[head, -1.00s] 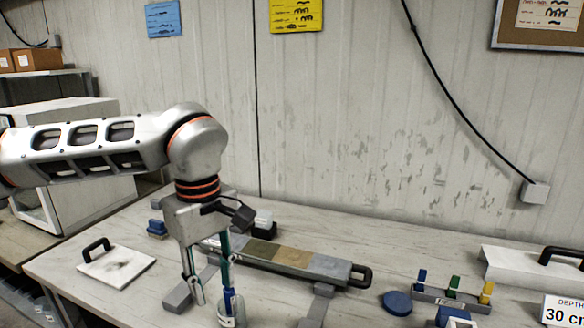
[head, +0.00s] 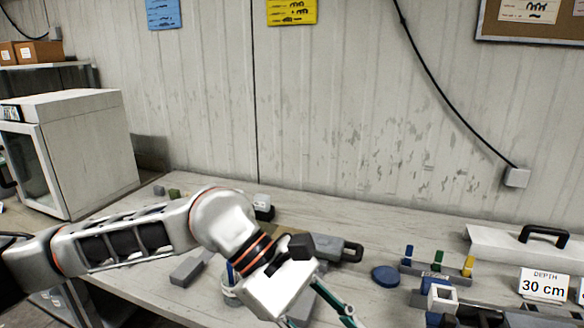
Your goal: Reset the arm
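My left arm comes in from the left, low over the bench. Its gripper (head: 318,316) points down and to the right at the bottom edge of the head view. Two finger links are visible spread apart, but the fingertips are cut off by the frame, so I cannot tell whether it is open or shut. The gripper covers most of the long core tray, whose dark handle (head: 352,251) shows beside it. A cup (head: 231,297) with a blue stick is partly hidden behind the gripper. My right gripper is not in view.
A blue disc (head: 385,276) and a rack with blue, green and yellow pegs (head: 437,270) are at the right. A "DEPTH 30 cm" sign (head: 543,285) and a pale handled lid (head: 500,245) are farther right. A white cabinet (head: 85,150) stands at the left.

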